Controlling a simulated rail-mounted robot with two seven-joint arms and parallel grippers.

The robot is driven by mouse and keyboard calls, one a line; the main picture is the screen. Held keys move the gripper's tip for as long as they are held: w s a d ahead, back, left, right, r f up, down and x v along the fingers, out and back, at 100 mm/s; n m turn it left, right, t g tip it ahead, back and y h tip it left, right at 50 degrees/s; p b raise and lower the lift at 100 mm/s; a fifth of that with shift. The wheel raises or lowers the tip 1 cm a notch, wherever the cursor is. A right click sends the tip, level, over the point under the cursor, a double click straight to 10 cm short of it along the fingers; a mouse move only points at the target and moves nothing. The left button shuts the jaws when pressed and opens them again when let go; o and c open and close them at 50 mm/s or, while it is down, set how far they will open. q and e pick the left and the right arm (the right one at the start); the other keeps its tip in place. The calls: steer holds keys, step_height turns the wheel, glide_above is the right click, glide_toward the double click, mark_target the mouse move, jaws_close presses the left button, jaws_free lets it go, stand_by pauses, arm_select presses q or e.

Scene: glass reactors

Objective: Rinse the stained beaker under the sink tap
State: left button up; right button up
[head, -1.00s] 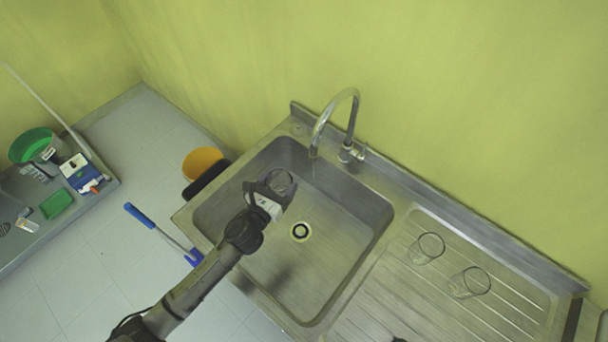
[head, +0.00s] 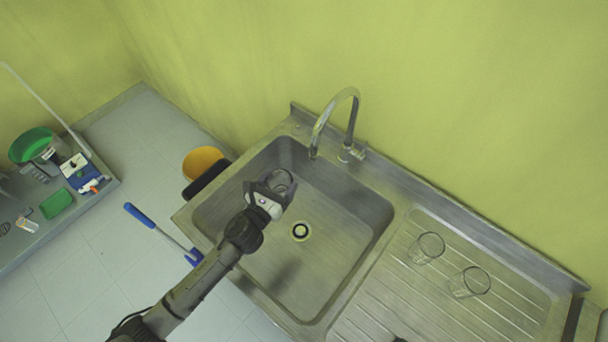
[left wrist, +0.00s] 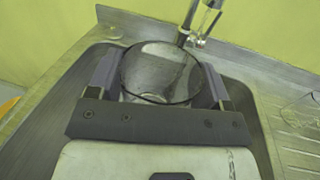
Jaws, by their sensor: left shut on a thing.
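My left gripper (head: 276,186) is shut on a clear glass beaker (head: 281,181) and holds it over the left part of the steel sink basin (head: 335,262). In the left wrist view the beaker (left wrist: 160,72) sits between the two fingers, its round rim facing the camera. I cannot make out a stain on it. The curved tap (head: 353,118) stands at the back of the sink. Its spout end (head: 313,153) is to the right of and behind the beaker, apart from it.
Two clear glass beakers stand on the ribbed drainboard, one nearer the basin (head: 428,247) and one farther right (head: 470,282). A drain (head: 300,232) is in the basin floor. A yellow bucket (head: 202,163) and a blue-handled brush (head: 160,232) are left of the sink.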

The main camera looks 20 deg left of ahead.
arm_select(q)
steer(key=shift+r, duration=0.1)
arm_select(e)
steer(key=shift+d, duration=0.1)
arm_select(q)
steer(key=shift+s+a+r+p, duration=0.25)
steer(key=shift+s+r+p, duration=0.15)
steer(key=shift+r+p, duration=0.15)
arm_select(e)
steer(key=shift+r, duration=0.6)
step_height(320, 180, up, 2)
steer(key=shift+r+p, duration=0.1)
steer(key=shift+p, duration=1)
arm_select(q)
steer(key=shift+s+a+r+p, duration=0.3)
steer(key=shift+s+a+r, duration=0.35)
steer(key=shift+s, duration=0.2)
steer(key=shift+s+a+r+p, duration=0.25)
steer(key=shift+s+a+r, duration=0.25)
steer(key=shift+s+r, duration=0.3)
arm_select(e)
steer(key=shift+r, duration=0.5)
